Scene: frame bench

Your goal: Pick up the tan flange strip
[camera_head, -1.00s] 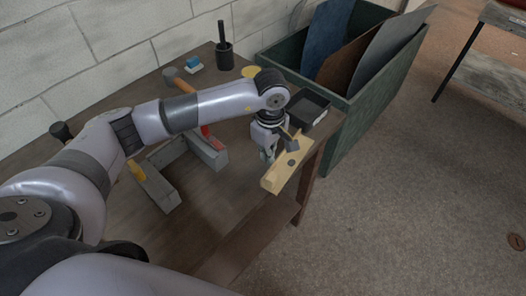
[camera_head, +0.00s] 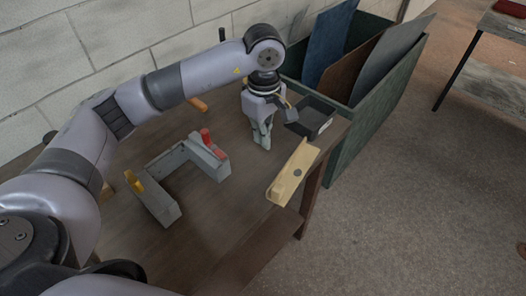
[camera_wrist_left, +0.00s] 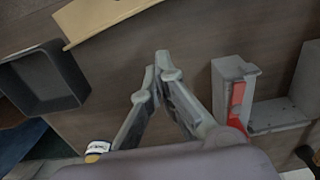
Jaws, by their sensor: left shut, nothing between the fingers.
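My right gripper is not in view.
A black tray (camera_head: 310,117) stands just behind the strip. A grey U-shaped frame (camera_head: 174,171) with red and yellow clamps lies left of my gripper. A green bin (camera_head: 358,130) with upright sheets stands beyond the bench. My left arm hides part of the bench back.

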